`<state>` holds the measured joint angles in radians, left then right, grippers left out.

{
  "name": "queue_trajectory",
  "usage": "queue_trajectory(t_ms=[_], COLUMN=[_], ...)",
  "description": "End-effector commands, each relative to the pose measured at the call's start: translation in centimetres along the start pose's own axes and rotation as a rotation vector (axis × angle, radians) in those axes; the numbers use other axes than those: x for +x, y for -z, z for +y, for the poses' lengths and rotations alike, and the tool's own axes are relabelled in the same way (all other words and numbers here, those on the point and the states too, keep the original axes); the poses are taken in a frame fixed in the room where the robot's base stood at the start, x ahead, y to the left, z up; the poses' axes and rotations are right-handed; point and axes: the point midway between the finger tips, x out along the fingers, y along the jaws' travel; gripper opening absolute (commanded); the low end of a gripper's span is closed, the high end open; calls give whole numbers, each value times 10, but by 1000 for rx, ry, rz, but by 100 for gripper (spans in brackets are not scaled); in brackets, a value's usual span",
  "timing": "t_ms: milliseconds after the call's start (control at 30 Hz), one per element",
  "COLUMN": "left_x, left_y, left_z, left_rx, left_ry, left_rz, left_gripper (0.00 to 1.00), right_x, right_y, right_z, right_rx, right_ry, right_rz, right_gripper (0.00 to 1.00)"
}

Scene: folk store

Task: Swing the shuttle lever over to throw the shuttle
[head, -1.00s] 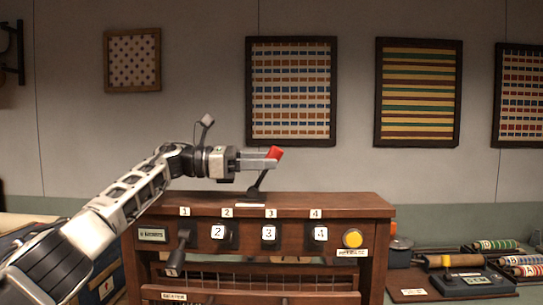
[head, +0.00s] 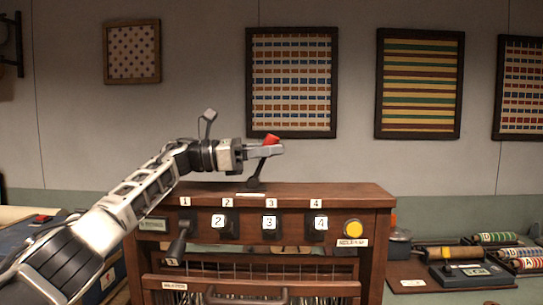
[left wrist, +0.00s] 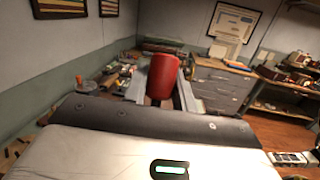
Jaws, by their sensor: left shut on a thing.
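The shuttle lever (head: 257,172) is a dark stick with a red knob (head: 271,139). It stands on the top of the wooden loom (head: 330,193) and leans to the right in the head view. My left gripper (head: 270,150) comes in from the left and is shut on the lever at its knob end. In the left wrist view the red knob (left wrist: 162,76) sits between the two fingers. The lever's stem is mostly hidden there. My right gripper is in neither view.
The loom front carries numbered levers, a yellow button (head: 353,229) and a lower bar handle (head: 248,297). On the right stand a dark device (head: 470,274) and coloured rolls (head: 500,238). Framed weavings hang on the wall behind. The space above the loom's right end is clear.

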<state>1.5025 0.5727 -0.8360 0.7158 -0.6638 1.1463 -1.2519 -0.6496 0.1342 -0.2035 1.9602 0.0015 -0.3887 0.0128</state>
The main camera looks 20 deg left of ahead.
Motion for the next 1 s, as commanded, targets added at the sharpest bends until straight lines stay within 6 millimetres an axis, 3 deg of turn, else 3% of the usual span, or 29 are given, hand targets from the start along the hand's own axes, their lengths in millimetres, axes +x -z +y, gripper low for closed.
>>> queue_trajectory(t_ms=[300,333,400,767,1000], left_x=[-2,-2,-2,-7,-49], left_y=[-1,-1,-1,0,3], left_z=[0,0,0,1,1], left_rx=[-4,-4,-4,-3,-2], left_ry=[-1,-1,-1,-3,-6], left_rz=[-23,-23,-23,-23,-23], left_gripper=[0,32,49,49,49], right_x=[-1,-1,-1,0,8], right_y=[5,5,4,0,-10], right_z=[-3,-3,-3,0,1], right_rx=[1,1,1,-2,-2], right_ry=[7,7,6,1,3], right_rz=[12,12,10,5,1], right_gripper=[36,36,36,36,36])
